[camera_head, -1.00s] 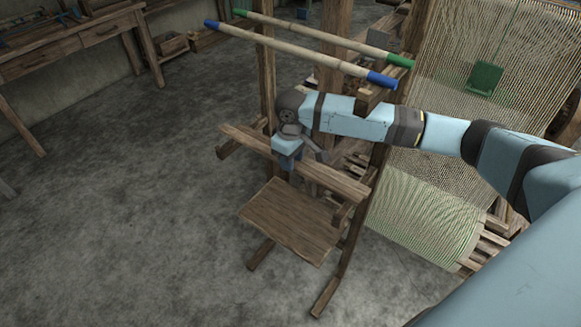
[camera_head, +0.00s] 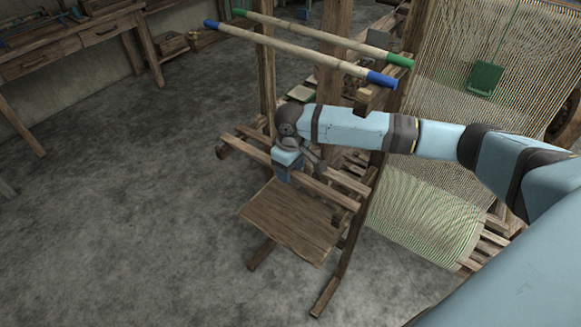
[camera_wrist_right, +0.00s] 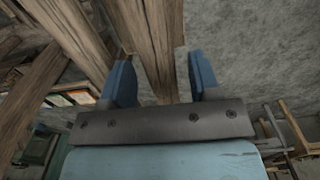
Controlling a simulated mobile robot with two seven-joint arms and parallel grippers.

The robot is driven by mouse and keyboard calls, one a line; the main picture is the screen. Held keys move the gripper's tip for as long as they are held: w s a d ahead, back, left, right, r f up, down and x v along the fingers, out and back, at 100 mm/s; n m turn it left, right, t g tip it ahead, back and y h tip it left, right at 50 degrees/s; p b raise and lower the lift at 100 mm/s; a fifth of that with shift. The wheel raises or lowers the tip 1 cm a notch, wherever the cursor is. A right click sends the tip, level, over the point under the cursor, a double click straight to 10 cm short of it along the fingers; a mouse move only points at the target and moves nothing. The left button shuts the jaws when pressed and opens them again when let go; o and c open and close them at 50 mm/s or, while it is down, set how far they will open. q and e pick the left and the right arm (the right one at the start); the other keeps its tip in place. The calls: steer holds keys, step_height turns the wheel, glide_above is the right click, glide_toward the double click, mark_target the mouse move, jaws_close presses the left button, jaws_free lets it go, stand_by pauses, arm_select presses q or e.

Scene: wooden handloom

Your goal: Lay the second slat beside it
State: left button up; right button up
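Two brown wooden slats lie roughly parallel across the wooden frame in the head view, with a narrow gap between them: the nearer slat (camera_head: 250,153) and the farther slat (camera_head: 347,180). My right gripper (camera_head: 288,174) is at the middle of the nearer slat, pointing down; its fingertips are hidden in that view. In the right wrist view, the blue fingers (camera_wrist_right: 161,68) are apart. A slat (camera_wrist_right: 155,45) runs between them with visible space beside it, and another wooden piece (camera_wrist_right: 70,30) runs to their left. My left gripper is not in view.
Two pale rods, one with blue ends (camera_head: 300,55) and one with green ends (camera_head: 320,36), cross above my right forearm. A wooden board (camera_head: 290,222) is below the slats. The loom's threads (camera_head: 500,60) stand at right. A workbench (camera_head: 80,40) stands at far left.

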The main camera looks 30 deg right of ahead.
step_height(320, 180, up, 7)
steer(key=shift+r, duration=0.15)
steer(key=s+a+f+t+y, duration=0.2)
steer(key=s+a+f+y, duration=0.15)
steer(key=a+f, duration=0.4)
steer(key=s+a+f+t+y, duration=0.25)
steer(key=s+a+f, duration=0.3)
steer(key=a, duration=0.35)
steer(key=s+d+f+m+t+h, duration=0.1)
steer(key=s+d+f+t, duration=0.1)
steer(key=s, duration=0.5)
steer(key=s+d+f+t+h, duration=0.1)
steer(key=s+f+t, duration=0.3)
steer(key=s, duration=0.4)
steer(key=shift+s+d+m+h, duration=0.15)
steer(key=shift+d+m+h, duration=0.25)
steer(key=shift+d, duration=0.35)
